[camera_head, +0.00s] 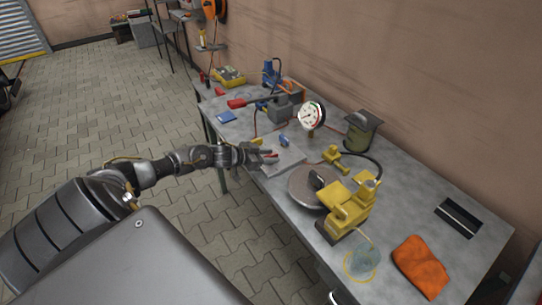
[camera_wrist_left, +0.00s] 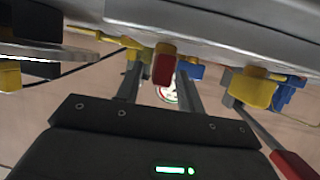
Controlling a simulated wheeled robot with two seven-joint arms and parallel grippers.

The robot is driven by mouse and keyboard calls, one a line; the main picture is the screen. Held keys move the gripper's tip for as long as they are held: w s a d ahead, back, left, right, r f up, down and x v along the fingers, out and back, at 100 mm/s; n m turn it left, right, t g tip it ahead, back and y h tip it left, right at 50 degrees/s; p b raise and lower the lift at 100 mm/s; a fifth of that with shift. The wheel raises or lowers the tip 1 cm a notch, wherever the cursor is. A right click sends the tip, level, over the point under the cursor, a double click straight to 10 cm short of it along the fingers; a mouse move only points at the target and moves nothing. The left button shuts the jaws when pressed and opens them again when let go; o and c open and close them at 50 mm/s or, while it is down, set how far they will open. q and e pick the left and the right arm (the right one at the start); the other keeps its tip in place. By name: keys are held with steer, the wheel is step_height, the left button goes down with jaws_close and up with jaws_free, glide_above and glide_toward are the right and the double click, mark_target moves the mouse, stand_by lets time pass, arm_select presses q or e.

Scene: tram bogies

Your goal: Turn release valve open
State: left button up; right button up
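My left gripper (camera_head: 262,156) reaches in from the left, low over the near edge of the workbench, beside a flat grey plate (camera_head: 288,160). In the left wrist view its two fingers (camera_wrist_left: 160,88) stand apart. A small red piece with yellow on it (camera_wrist_left: 164,65) shows in line with the gap between them; I cannot tell if they touch it. A small blue piece (camera_wrist_left: 190,70) shows beside the right finger. A grey pump (camera_head: 284,108) with a red-ended lever and a round white gauge (camera_head: 311,116) stand behind the gripper. I cannot tell for sure which part is the release valve. My right gripper is not in view.
The grey workbench (camera_head: 405,195) runs along the wall. A round disc (camera_head: 306,188), a yellow tool (camera_head: 347,205), an orange cloth (camera_head: 420,265) and an olive container (camera_head: 361,131) lie to the right.

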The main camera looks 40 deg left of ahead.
arm_select(q)
steer(key=shift+w+d+f, duration=0.2)
steer(key=shift+w, duration=0.25)
jaws_close()
steer(key=shift+d+r+n+y+p, duration=0.1)
steer(key=shift+r+n+y+p, duration=0.25)
steer(key=shift+p, duration=0.8)
steer(key=shift+f+n+t+y+p, duration=0.3)
steer(key=shift+n+y, duration=0.05)
jaws_free()
